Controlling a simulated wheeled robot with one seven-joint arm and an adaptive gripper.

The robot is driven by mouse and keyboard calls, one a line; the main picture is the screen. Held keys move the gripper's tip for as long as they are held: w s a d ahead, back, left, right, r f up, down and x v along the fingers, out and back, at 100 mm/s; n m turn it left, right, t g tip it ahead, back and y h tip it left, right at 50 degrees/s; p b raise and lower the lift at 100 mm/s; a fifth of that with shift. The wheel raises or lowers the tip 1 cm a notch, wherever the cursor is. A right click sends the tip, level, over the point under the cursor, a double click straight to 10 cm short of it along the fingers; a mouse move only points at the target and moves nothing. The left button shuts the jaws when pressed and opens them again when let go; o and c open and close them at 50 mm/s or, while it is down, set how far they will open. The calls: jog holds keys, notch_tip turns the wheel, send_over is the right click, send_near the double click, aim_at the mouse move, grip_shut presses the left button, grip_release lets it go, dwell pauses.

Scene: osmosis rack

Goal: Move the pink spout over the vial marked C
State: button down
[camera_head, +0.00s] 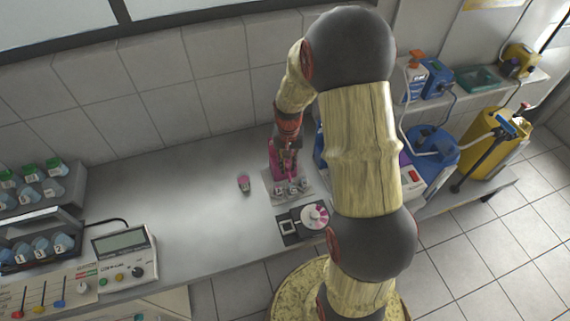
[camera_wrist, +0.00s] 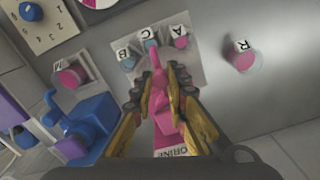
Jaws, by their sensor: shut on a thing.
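The pink spout (camera_wrist: 156,62) rises from a pink body with lettering ending in "ORINE" (camera_wrist: 168,145) in the wrist view. My gripper (camera_wrist: 159,84) is shut around the pink piece, one finger on each side. The spout's tip points toward the vial marked C (camera_wrist: 152,45) and looks close to it; the height gap cannot be told. Vial B (camera_wrist: 128,64) is left of C and vial A (camera_wrist: 181,43) right of it, all on a light plate (camera_wrist: 198,70). In the head view my gripper (camera_head: 285,158) is over the bench by the pink body (camera_head: 274,158), partly hidden.
A vial marked R (camera_wrist: 243,58) stands apart on the bench. A pink vial (camera_wrist: 72,76) and a blue dispenser (camera_wrist: 88,128) are on the left in the wrist view.

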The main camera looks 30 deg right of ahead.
aim_at(289, 165)
jog(key=shift+d+n, duration=0.2)
jog(key=shift+n, duration=0.2)
jog(key=c, duration=1.8)
grip_release()
jog(key=shift+c, duration=0.2)
jog(key=shift+o, duration=0.5)
notch_tip(289, 165, up, 12)
